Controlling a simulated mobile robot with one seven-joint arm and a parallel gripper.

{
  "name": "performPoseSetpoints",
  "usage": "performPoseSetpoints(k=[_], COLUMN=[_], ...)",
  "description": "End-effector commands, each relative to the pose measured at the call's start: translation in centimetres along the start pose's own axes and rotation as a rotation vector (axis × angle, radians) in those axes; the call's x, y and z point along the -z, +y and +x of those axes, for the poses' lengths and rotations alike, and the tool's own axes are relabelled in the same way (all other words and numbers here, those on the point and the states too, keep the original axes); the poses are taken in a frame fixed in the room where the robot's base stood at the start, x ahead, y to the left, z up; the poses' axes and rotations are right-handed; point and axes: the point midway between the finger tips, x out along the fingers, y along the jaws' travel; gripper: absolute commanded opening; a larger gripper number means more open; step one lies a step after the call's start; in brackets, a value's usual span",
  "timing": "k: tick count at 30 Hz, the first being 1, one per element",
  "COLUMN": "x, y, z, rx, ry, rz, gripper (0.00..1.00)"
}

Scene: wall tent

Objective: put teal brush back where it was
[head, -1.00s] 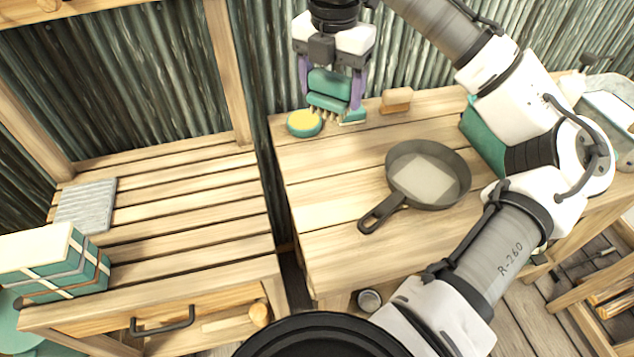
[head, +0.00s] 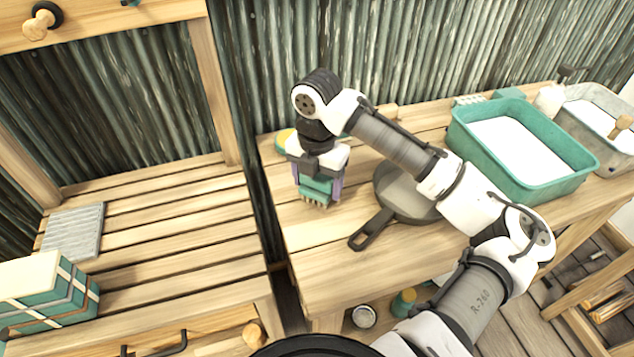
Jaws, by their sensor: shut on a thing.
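The teal brush (head: 317,190) is between the purple fingers of my gripper (head: 317,188), with its pale bristles pointing down. My gripper is shut on it above the left part of the right-hand wooden table (head: 310,240), just left of the frying pan. I cannot tell whether the bristles touch the table. The dark frying pan (head: 405,200) lies right of the brush, partly covered by my arm, its handle pointing to the front left.
A round yellow-and-teal thing (head: 284,136) sits behind my gripper, partly hidden. A teal basin (head: 575,178) and a grey basin (head: 619,105) stand at the right. The slatted bench (head: 160,215) at left holds a grey ribbed mat (head: 73,231) and a striped box (head: 50,290).

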Motion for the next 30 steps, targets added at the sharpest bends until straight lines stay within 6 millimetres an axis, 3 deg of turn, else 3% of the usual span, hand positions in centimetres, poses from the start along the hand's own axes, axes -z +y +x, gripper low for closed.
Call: performPoseSetpoints(k=[3,13,14,18,30], x=[0.03,0.03,0.02,0.01,-0.02], y=[-0.01,0.02,0.01,0.00,0.03], z=[1.10,1.51,1.44,1.40,0.65], rx=[0.000,-0.001,0.000,0.000,-0.001], ry=[0.000,0.000,0.000,0.000,-0.001], rz=[0.000,-0.001,-0.001,-0.001,-0.001], gripper=[0.51,0.51,0.73,0.92,0.93])
